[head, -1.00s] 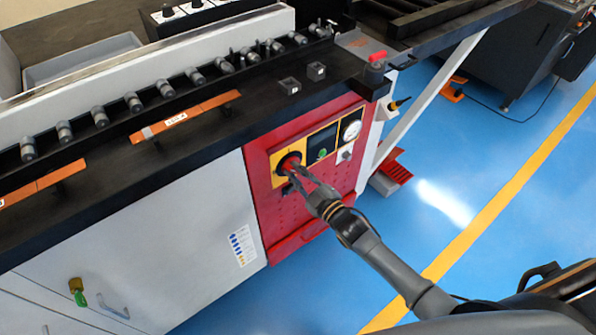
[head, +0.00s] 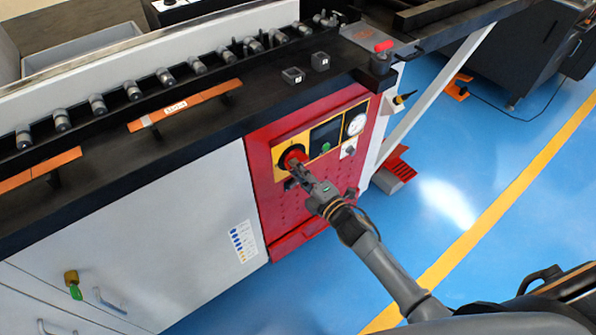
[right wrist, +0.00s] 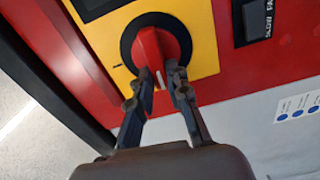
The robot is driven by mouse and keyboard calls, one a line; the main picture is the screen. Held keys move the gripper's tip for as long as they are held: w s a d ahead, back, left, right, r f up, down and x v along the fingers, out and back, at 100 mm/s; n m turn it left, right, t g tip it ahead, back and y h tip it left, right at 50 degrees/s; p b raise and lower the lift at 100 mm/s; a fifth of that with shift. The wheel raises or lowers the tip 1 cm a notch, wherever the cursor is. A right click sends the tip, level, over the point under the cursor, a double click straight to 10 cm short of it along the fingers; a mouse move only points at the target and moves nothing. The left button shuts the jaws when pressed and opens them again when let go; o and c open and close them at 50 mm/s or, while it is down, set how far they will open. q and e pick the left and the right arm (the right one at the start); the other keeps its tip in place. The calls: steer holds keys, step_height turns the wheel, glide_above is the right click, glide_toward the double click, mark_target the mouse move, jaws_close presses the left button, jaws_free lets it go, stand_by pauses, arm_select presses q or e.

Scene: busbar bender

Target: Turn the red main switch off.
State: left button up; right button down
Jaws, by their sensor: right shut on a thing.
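The red main switch (head: 294,158) is a red knob on a black round base, set in a yellow plate on the red front panel of the machine. In the right wrist view the red knob (right wrist: 158,52) stands out from the black ring, with a white mark on its near end. My right gripper (head: 300,170) is at the knob; in the right wrist view its two fingers (right wrist: 161,82) are shut on the knob's near end, one on each side. In the head view the gripper hides part of the knob. My left gripper is not in view.
A dark display (head: 325,137), a green button and a round gauge (head: 356,124) sit right of the switch. The black bench edge overhangs the panel. A red mushroom button (head: 383,46) stands on the bench. Blue floor (head: 450,190) is open to the right.

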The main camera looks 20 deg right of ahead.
steer(key=shift+f+n, duration=0.1)
steer(key=shift+n, duration=0.3)
steer(key=c, duration=1.3)
jaws_free()
steer(key=shift+s, duration=0.1)
steer(key=v, duration=1.1)
steer(key=shift+s+d, duration=0.15)
steer(key=shift+s, duration=0.25)
